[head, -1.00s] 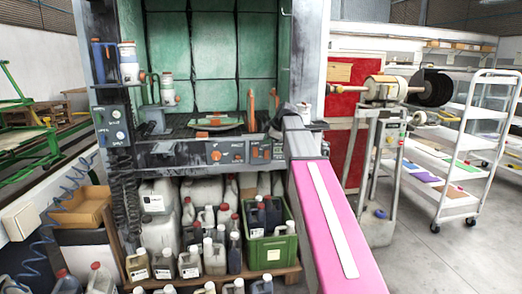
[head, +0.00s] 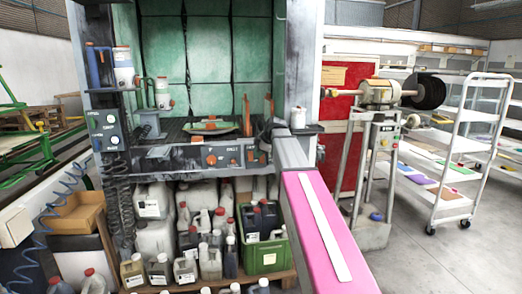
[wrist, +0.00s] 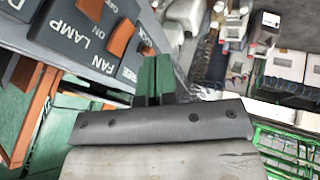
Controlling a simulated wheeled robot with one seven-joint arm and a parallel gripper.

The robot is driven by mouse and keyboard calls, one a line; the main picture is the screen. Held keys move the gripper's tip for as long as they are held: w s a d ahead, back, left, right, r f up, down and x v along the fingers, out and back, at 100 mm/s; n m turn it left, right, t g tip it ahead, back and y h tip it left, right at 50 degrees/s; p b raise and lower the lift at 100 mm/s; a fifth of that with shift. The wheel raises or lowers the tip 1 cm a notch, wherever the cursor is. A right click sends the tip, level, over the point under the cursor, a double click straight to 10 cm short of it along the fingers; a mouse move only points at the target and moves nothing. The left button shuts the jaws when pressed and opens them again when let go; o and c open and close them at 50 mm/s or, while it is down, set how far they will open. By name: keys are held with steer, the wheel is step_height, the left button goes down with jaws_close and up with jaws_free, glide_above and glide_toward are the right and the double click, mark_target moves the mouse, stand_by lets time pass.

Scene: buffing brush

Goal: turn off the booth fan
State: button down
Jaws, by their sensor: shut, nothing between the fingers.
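The booth's dark control panel (head: 228,155) is on its front edge in the head view, with small orange switches. In the wrist view the panel (wrist: 60,45) fills the upper left, with labels LAMP and FAN and a partly cut-off label beside them. An orange switch (wrist: 121,38) sits beside the FAN label (wrist: 102,64). Another orange switch (wrist: 91,8) is by LAMP. My gripper (wrist: 153,68) shows green fingers, shut and empty, just right of the panel's labelled end. I cannot tell whether the fingertips touch the panel. In the head view my gripper is hard to make out beyond my arm.
Above the panel, a green tray (head: 210,127) lies on the booth's work surface. Bottles and a green crate (head: 263,255) crowd the space below. A buffing machine (head: 378,140) and white rack trolley (head: 470,150) stand at right. Open floor lies right of my arm.

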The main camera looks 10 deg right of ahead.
mark_target(250, 157)
steer(key=w+f, duration=0.1)
steer(key=w+a+f, duration=0.1)
steer(key=w+f, duration=0.2)
steer(key=w, duration=0.1)
steer(key=shift+a+f, duration=0.25)
steer(key=shift+a, duration=0.1)
steer(key=shift+w+f, duration=0.1)
steer(key=shift+w, duration=0.5)
steer(key=shift+w+f+t, duration=0.15)
steer(key=shift+w+t, duration=0.1)
steer(key=shift+t, duration=0.15)
steer(key=shift+r, duration=0.2)
steer(key=shift+w+r, duration=0.1)
steer(key=shift+r, duration=0.6)
